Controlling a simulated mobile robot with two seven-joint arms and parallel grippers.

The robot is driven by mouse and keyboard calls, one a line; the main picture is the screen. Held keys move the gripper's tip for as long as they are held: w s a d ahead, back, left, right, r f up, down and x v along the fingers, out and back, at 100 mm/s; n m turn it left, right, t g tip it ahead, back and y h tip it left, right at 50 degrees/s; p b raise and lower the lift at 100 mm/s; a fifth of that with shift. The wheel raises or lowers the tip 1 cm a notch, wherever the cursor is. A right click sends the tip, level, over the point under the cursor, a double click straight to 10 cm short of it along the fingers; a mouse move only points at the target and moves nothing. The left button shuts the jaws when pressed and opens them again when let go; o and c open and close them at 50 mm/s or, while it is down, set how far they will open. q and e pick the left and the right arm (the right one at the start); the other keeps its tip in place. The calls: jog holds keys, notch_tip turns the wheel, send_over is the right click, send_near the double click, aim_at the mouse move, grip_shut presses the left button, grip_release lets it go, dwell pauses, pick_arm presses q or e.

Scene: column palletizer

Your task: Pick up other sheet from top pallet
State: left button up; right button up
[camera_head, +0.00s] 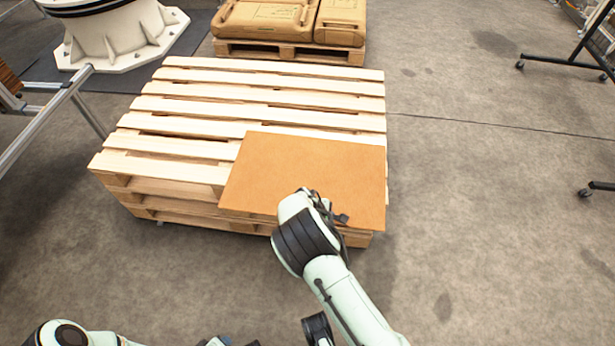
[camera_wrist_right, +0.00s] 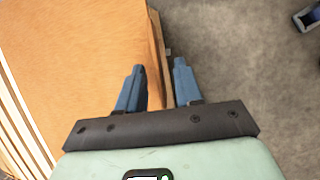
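A flat orange-brown sheet (camera_head: 310,165) lies on the front right part of the top wooden pallet (camera_head: 160,167) of a stack. It fills the left of the right wrist view (camera_wrist_right: 75,50). My right gripper (camera_wrist_right: 158,68) is open at the sheet's edge, with one finger over the sheet side and the other beyond the edge. A gap shows between the fingers, and contact cannot be told. In the head view, my right wrist covers the sheet's near edge. My left arm shows only at the bottom left, with a small part of its gripper (camera_head: 216,341) at the frame edge.
Another pallet (camera_head: 290,53) with brown packages (camera_head: 270,20) stands behind the stack. A white round pedestal (camera_head: 120,35) and a metal rail frame (camera_head: 45,125) are at the left. A dark wheeled stand (camera_head: 565,62) is at the right. The floor right of the stack is clear.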

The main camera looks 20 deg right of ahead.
jog(key=shift+d+f, duration=0.2)
jog(key=shift+f, duration=0.2)
jog(key=shift+r, duration=0.1)
grip_shut()
